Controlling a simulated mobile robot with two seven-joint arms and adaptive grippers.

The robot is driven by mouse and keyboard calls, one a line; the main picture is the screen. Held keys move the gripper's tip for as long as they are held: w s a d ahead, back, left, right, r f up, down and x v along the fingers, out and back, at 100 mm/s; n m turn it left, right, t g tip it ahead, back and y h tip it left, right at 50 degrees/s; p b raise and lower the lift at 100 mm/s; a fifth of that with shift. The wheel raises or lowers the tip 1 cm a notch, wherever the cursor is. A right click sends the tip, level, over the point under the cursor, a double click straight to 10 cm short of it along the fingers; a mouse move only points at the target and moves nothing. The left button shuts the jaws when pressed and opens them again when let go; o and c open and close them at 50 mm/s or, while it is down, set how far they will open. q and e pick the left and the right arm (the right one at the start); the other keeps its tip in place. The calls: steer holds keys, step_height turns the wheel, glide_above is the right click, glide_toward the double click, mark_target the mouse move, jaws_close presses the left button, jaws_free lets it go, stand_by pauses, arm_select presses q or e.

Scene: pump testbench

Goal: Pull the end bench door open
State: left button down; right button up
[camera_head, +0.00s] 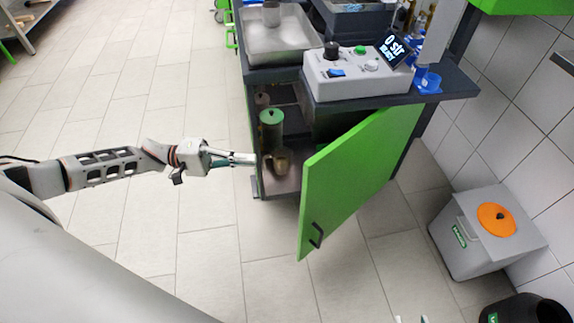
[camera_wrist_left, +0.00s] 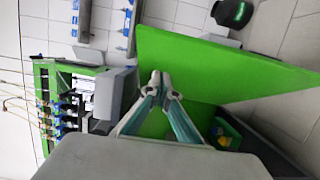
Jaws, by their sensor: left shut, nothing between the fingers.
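The end bench door (camera_head: 362,165) is a green panel standing wide open, swung out to the right of the cabinet opening. Its dark handle (camera_head: 316,236) is near the lower free corner. My left gripper (camera_head: 254,158) is shut and empty at the left edge of the opening, apart from the handle. In the left wrist view its fingertips (camera_wrist_left: 163,82) come together in front of the green door (camera_wrist_left: 215,65); the handle does not show there. Small pale tips at the bottom edge of the head view look like my right gripper (camera_head: 411,320), mostly cut off.
Inside the cabinet stand a green-topped canister (camera_head: 271,128) and a brownish pot (camera_head: 280,162). A control box (camera_head: 357,75) sits on the bench top. A grey bin with an orange lid (camera_head: 492,232) is by the right wall. The tiled floor (camera_head: 205,250) before the door is clear.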

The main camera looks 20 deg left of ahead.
arm_select(q)
steer(key=s+d+x, duration=0.1)
steer(key=s+x, duration=0.1)
steer(key=x, duration=1)
steer(key=shift+s+d, duration=0.2)
steer(key=shift+d, duration=0.1)
steer(key=shift+r+p, duration=0.1)
steer(key=shift+p, duration=0.2)
